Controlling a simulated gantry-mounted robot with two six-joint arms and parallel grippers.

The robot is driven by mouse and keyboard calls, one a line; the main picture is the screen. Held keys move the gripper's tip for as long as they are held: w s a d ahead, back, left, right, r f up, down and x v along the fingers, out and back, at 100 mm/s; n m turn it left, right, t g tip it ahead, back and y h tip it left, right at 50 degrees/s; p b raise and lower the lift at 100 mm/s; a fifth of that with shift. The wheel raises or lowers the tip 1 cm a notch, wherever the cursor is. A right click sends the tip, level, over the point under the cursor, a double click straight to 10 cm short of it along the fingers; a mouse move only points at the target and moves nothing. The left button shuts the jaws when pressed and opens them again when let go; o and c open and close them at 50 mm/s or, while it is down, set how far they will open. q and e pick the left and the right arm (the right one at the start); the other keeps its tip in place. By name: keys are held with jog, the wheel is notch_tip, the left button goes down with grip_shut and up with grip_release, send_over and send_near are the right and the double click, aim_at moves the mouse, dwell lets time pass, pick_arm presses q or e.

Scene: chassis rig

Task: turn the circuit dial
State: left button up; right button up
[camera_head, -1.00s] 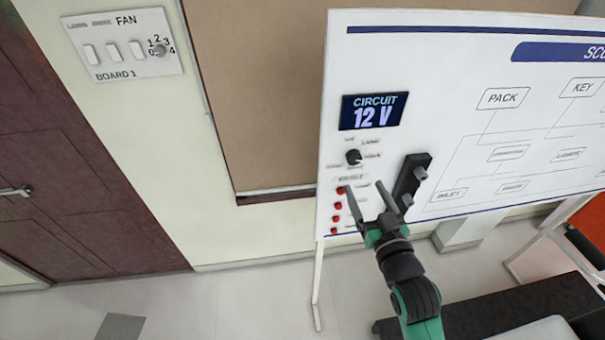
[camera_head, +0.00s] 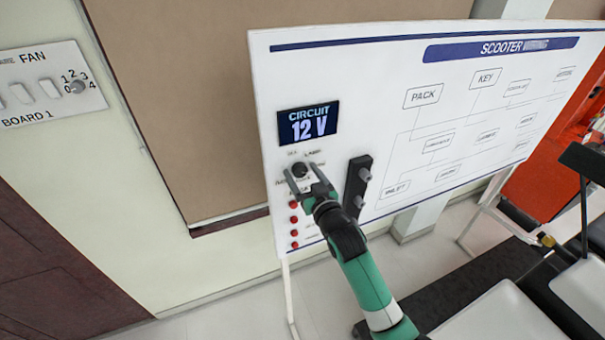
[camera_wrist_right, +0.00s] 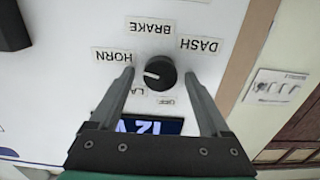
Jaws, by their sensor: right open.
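The circuit dial (camera_head: 299,170) is a round black knob on the white board, below the display (camera_head: 308,124) that reads "CIRCUIT 12 V". My right gripper (camera_head: 305,180) is at the dial, its open fingers pointing at the board. In the right wrist view the dial (camera_wrist_right: 160,73) lies between the two spread fingers of the gripper (camera_wrist_right: 160,85), with a gap on each side. Labels OFF, HORN, BRAKE, DASH and a partly hidden "LA..." ring it. The dial's white mark points left in that view, near HORN. My left gripper is not in view.
Red buttons (camera_head: 294,220) run down the board below the dial. A black strip with grey knobs (camera_head: 357,188) stands to their right. A wall panel marked FAN and BOARD 1 (camera_head: 50,88) is at the far left. A dark bench (camera_head: 450,295) lies at lower right.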

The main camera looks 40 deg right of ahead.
jog(key=shift+c, duration=0.2)
grip_shut()
dwell(0.3)
jog(key=shift+f+m+b, duration=0.1)
jog(key=shift+m+b, duration=0.85)
jog(key=shift+m, duration=0.15)
jog(key=m+b, duration=0.1)
jog(key=m, duration=0.1)
jog(key=shift+m, duration=0.3)
jog(key=m+b, duration=0.2)
jog(key=m, duration=0.1)
jog(key=shift+d+m, duration=0.1)
jog(key=shift+m, duration=0.2)
jog(key=shift+m+b, duration=0.55)
jog(key=shift+m, duration=1.05)
